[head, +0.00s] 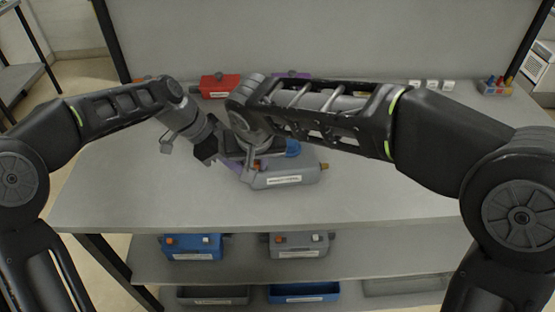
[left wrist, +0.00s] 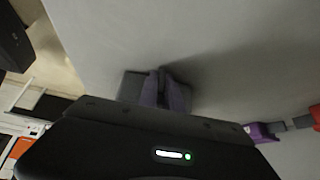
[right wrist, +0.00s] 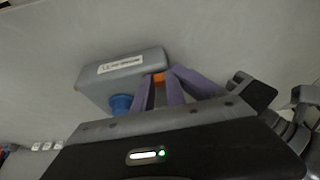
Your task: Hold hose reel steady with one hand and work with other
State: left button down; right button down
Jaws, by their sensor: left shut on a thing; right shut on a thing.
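The hose reel looks like the grey labelled box (head: 285,180) on the bench top, with a blue knob (head: 293,148) and a small orange part (right wrist: 159,77). It also shows in the right wrist view (right wrist: 135,72). My right gripper (right wrist: 165,80) is shut on the orange part at one end of the box. My left gripper (left wrist: 163,80) is shut on a grey piece (left wrist: 133,86), apparently the left end of the box. In the head view my right forearm and the left gripper's body hide much of the box's back and left side.
The bench front is clear.

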jog(key=shift+d, duration=0.75)
dwell(0.6)
jog(key=c, duration=1.4)
grip_release()
jog(key=shift+c, duration=0.2)
notch_tip(320, 180, up, 7)
pick_arm(q)
jog(key=c, duration=1.5)
grip_release()
jog(key=shift+o, duration=0.2)
